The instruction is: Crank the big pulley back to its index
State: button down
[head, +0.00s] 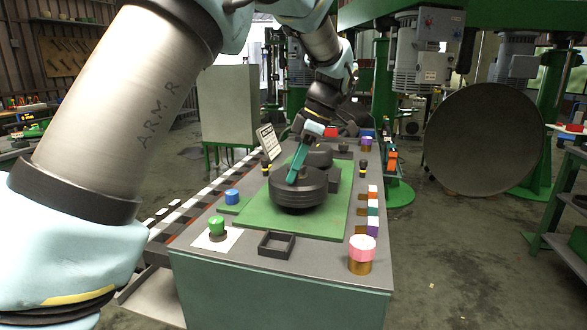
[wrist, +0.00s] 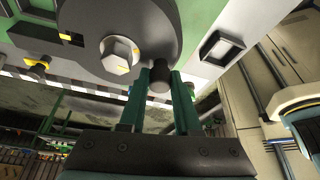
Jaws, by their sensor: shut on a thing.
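The big pulley (head: 300,197) is a dark grooved wheel lying flat on the green board (head: 250,219) in the middle of the bench. In the wrist view its dark face (wrist: 150,18) shows at the top, with a pale hex bolt (wrist: 119,53) in it. My gripper (head: 292,177) reaches down from behind onto the pulley's top, its teal fingers tilted. In the wrist view my gripper (wrist: 160,88) is shut on a dark round crank handle (wrist: 160,78), with one finger on each side. I cannot make out an index mark.
A smaller dark pulley (head: 319,157) sits behind the big one. A tilted panel (head: 269,142) stands at back left.

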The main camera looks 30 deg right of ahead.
jog(key=c, duration=0.9)
grip_release()
jog(key=shift+r, duration=0.1)
jog(key=b+v, duration=0.1)
jog(key=v, duration=0.9)
jog(key=shift+r, duration=0.25)
jog(key=shift+d, duration=0.15)
